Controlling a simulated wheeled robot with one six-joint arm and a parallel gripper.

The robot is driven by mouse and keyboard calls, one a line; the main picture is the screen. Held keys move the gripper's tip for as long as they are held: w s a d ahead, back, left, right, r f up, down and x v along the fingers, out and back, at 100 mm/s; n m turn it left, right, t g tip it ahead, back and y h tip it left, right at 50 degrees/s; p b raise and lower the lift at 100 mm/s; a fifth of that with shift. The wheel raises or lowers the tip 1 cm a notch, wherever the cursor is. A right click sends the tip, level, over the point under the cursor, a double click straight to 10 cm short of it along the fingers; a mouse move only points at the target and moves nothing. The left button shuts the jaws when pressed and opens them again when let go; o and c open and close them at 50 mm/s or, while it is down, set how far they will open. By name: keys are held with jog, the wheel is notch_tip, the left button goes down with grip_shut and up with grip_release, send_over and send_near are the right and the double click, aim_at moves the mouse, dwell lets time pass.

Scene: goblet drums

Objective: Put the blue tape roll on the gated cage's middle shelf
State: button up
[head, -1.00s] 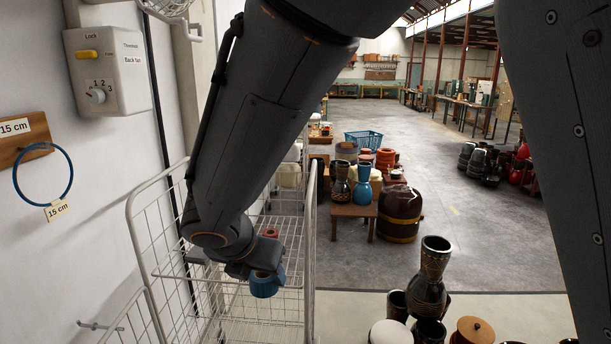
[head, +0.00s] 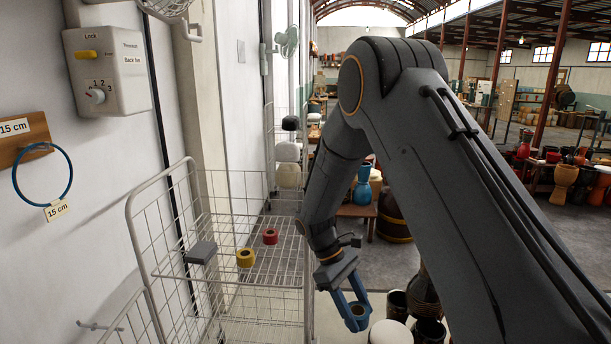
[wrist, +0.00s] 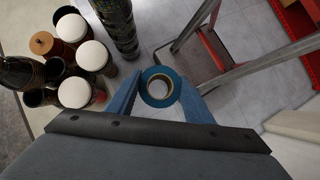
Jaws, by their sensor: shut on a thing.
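My gripper (head: 350,303) has blue fingers and is shut on the blue tape roll (head: 357,325), which has a brownish core. It holds the roll in the air to the right of the gated cage (head: 160,275), outside its wire side. In the wrist view the roll (wrist: 176,91) sits between the fingertips (wrist: 160,86), its hole facing the camera. The white wire cage stands by the left wall. Inside it, a yellow tape roll (head: 245,258), a red tape roll (head: 270,237) and a grey block (head: 202,252) rest on a wire shelf.
Dark goblet drums (head: 424,295) and a white-topped drum (head: 390,333) stand close to the right of the roll. A switch box (head: 107,70) and a blue ring (head: 43,178) are on the left wall. A red frame with grey bars (wrist: 205,50) shows in the wrist view.

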jog(key=s+d+f+m+g+y, duration=0.25)
jog(key=d+f+m+y, duration=0.35)
jog(key=m, duration=0.4)
jog(key=w+f+b, duration=0.4)
jog(key=f+b, duration=0.7)
jog(key=f, duration=0.2)
jog(key=shift+d+h+b, duration=0.3)
jog(key=shift+d+h, duration=0.05)
jog(key=shift+h, duration=0.05)
